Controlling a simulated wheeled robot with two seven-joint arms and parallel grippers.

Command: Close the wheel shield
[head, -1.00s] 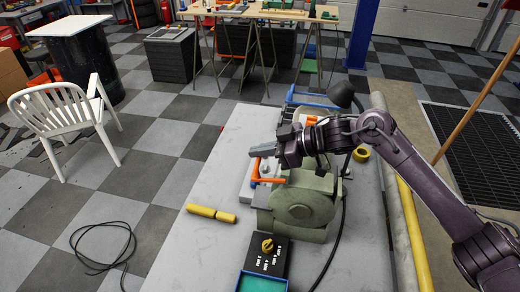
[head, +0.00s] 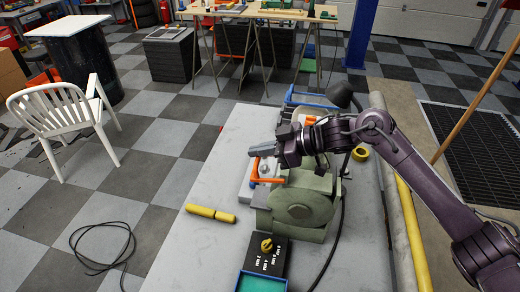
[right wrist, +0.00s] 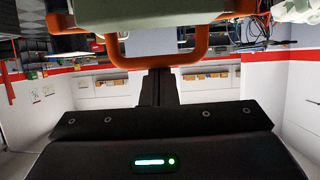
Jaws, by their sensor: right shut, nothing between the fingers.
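A green bench machine (head: 305,208) with a round cover stands on the grey table (head: 185,240). An orange piece, seemingly the frame or handle of the wheel shield (head: 256,168), shows at its upper left. My right gripper (head: 256,153) is shut and empty, just above and beside this orange piece. In the right wrist view, the orange frame (right wrist: 203,45) hangs below a pale green part, and my shut fingers (right wrist: 160,88) overlap it in the picture. I cannot tell whether they touch. The wheel and the shield's angle are mostly hidden by my arm. My left gripper is not in view.
A yellow-handled tool (head: 211,214) lies left of the machine. A black switch box (head: 272,258) with a yellow knob is in front. A black lamp head (head: 340,93) and a yellow tape roll (head: 361,154) are behind. The table's left part is mostly clear.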

